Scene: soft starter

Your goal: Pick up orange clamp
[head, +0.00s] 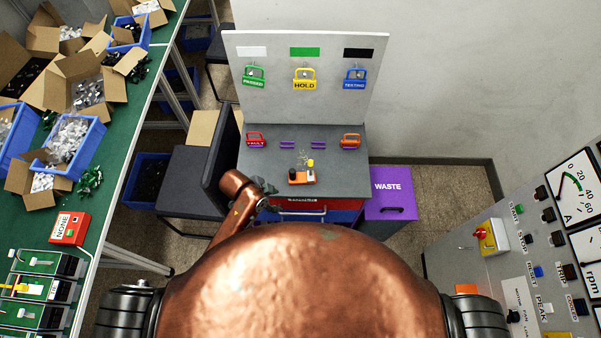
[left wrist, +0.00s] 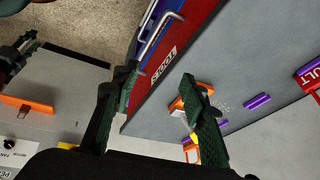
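An orange piece with a yellow top and dark parts (head: 302,177), which looks like the clamp, rests on the grey worktop near its front edge. In the left wrist view an orange part (left wrist: 176,104) shows beside and partly behind one finger. My left gripper (head: 269,192) is at the worktop's front left, just left of the orange piece and apart from it. An orange padlock-shaped tag (head: 350,141) lies farther back on the right. My right gripper is out of view.
A red tag (head: 255,140) and purple bars (head: 318,145) lie behind on the worktop (head: 340,181). A board (head: 305,112) with hanging tags rises at the back. A purple waste bin (head: 390,207) stands at right. A control panel (head: 470,262) is nearer right.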

